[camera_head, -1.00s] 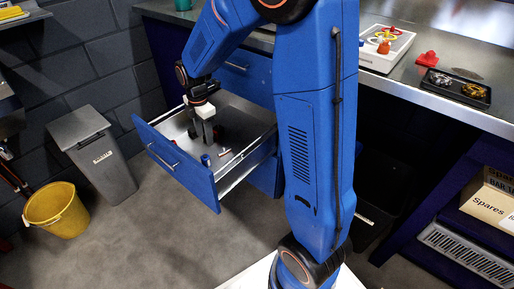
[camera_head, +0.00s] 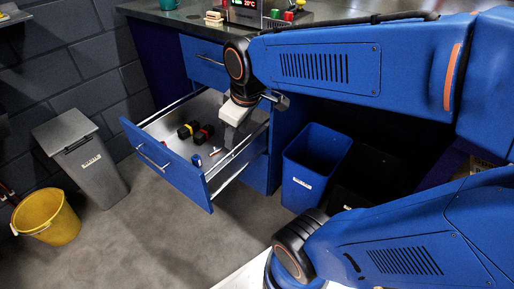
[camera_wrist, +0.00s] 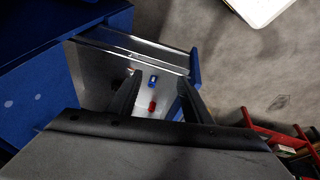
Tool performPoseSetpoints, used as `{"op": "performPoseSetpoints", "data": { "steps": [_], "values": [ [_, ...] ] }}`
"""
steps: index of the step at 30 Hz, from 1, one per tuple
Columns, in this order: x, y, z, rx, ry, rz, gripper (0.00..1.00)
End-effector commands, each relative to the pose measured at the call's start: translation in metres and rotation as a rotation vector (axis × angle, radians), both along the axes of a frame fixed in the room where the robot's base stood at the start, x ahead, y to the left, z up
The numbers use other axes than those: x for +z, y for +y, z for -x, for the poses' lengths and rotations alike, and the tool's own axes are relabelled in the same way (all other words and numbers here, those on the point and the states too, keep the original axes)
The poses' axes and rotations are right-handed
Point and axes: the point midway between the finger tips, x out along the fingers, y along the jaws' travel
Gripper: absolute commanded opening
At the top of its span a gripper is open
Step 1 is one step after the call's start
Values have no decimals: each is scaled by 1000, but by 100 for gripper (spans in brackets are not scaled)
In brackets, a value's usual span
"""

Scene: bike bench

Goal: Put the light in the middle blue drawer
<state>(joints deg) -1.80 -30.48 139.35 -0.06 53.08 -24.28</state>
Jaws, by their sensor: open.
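The middle blue drawer (camera_head: 175,176) is pulled open below a shut drawer (camera_head: 204,63). Two small black objects lie inside it, one with a yellow mark (camera_head: 185,131) and one with a red mark (camera_head: 204,134); either may be the light, but I cannot tell which. A small blue piece (camera_head: 196,160) and a small red-tipped piece (camera_head: 214,152) lie nearer the drawer front. My gripper (camera_wrist: 160,78) is open, and nothing shows held in it. In the head view it is above the drawer's right side; in the wrist view the blue and red pieces show between its fingers.
A blue bin (camera_head: 310,168) stands right of the drawers. A grey lidded bin (camera_head: 86,155) and a yellow bucket (camera_head: 48,215) stand at the left. The workbench (camera_head: 190,20) above holds small items. The floor before the drawer is clear.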

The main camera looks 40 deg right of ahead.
Motion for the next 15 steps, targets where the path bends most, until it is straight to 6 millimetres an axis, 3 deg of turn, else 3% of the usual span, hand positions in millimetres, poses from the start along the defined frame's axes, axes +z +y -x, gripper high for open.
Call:
{"op": "performPoseSetpoints", "data": {
  "steps": [7,15],
  "values": [
    [3,-7,56,-275,-66,-94,45],
    [0,-9,81,-419,-95,-150,45]
  ]
}}
